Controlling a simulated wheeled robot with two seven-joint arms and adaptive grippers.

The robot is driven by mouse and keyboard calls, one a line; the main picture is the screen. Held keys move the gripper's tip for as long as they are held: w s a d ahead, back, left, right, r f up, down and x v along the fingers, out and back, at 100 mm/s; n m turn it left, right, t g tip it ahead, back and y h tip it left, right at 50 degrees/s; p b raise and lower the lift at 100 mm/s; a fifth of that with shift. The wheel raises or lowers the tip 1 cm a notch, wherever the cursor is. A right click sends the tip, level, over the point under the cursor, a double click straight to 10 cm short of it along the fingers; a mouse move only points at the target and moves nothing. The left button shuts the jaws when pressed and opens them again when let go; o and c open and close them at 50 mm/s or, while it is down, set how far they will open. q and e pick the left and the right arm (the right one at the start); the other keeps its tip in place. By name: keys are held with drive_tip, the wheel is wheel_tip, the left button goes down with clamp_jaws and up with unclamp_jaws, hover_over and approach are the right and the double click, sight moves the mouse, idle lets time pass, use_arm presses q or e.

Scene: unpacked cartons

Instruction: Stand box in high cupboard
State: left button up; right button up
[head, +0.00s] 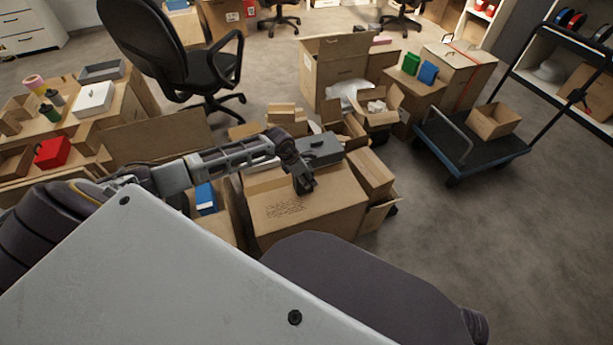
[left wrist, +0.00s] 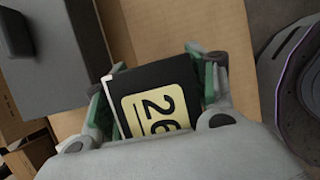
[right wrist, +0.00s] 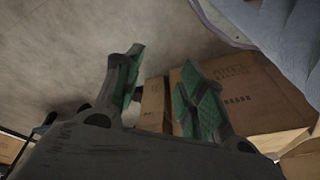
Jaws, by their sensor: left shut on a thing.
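A black box (left wrist: 155,90) with a cream label reading "26" sits between the green-padded fingers of my left gripper (left wrist: 157,80), which is shut on it. In the head view my left gripper (head: 303,184) hangs over the top of a large carton (head: 300,210); the black box is hard to tell from the dark fingers there. My right gripper (right wrist: 162,82) shows only in the right wrist view, with its fingers apart and nothing between them but cartons beyond. I cannot make out a high cupboard in these views.
A grey box (head: 320,150) lies on the large carton, near the left gripper. Open cartons crowd around it. A flat trolley (head: 470,145) carrying an open carton (head: 493,121) stands at the right. An office chair (head: 180,60) stands behind. Floor at the right is clear.

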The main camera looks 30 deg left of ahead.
use_arm(q)
drive_tip(key=o, duration=1.2)
drive_tip(key=shift+f, duration=0.1)
use_arm(e)
drive_tip(key=shift+r, duration=0.15)
use_arm(q)
drive_tip(key=shift+s+a+r, duration=0.15)
drive_tip(key=shift+r, duration=0.5)
drive_tip(key=p+v, duration=0.3)
drive_tip(key=v, duration=0.6)
drive_tip(key=shift+s+r, duration=0.15)
drive_tip(key=shift+r, duration=0.2)
drive_tip(key=shift+s+a+r, duration=0.15)
drive_tip(key=shift+a+r, duration=0.05)
drive_tip(key=shift+r, duration=0.35)
use_arm(e)
drive_tip(key=shift+g, duration=0.4)
drive_tip(key=shift+s+d+f, duration=0.15)
drive_tip(key=shift+s+f, duration=0.05)
drive_tip(key=shift+f, duration=0.55)
drive_tip(key=shift+s+d+f, duration=0.15)
drive_tip(key=shift+f, duration=0.55)
drive_tip(key=shift+s+d+f, duration=0.15)
drive_tip(key=shift+s+f, duration=0.05)
drive_tip(key=shift+f, duration=0.55)
